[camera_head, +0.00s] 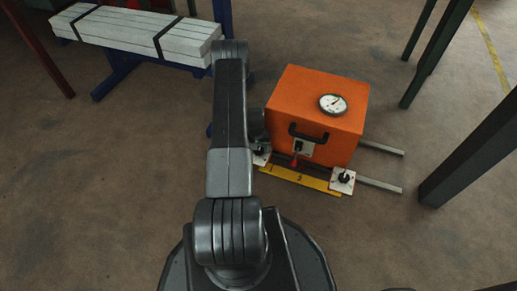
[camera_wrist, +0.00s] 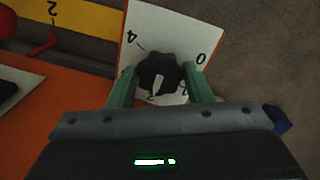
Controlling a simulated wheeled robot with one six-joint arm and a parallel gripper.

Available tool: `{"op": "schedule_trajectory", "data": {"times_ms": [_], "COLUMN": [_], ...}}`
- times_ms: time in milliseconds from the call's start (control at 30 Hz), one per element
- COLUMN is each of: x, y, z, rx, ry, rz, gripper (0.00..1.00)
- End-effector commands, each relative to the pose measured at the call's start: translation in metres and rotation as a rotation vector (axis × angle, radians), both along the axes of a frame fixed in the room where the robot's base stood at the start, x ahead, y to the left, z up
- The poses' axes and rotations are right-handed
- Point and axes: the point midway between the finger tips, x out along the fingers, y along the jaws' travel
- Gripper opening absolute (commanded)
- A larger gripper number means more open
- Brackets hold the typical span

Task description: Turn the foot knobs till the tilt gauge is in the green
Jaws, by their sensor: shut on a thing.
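The orange box (camera_head: 318,105) stands on the floor right of my arm, with the round white tilt gauge (camera_head: 333,104) on its top. The gauge's needle and colours are too small to read. A white plate with a black foot knob (camera_head: 344,178) is at the box's front right corner. Another white foot plate (camera_head: 261,155) at the front left is partly hidden by my arm. In the wrist view my gripper (camera_wrist: 160,82) has its green fingers on either side of a black foot knob (camera_wrist: 158,72), shut on it. The knob's white plate (camera_wrist: 147,25) shows the digits 4 and 0.
A yellow strip (camera_head: 300,178) with numbers runs along the box's front. A red lever (camera_head: 294,162) and a black handle (camera_head: 308,134) are on the front. Metal rails (camera_head: 380,184) stick out right. A dark post (camera_head: 470,155) stands further right; bundled beams (camera_head: 140,30) lie upper left.

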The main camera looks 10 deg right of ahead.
Motion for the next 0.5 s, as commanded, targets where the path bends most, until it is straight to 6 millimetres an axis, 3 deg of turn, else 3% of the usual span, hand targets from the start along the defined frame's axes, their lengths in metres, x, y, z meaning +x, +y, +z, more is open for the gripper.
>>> {"op": "schedule_trajectory", "data": {"times_ms": [267, 500], "x": [0.0, 0.0004], "y": [-0.0003, -0.0009], "z": [-0.0009, -0.0015], "rx": [0.0, 0.0], "ry": [0.0, -0.002], "rz": [0.046, 0.192], "gripper": [0.23, 0.23]}}
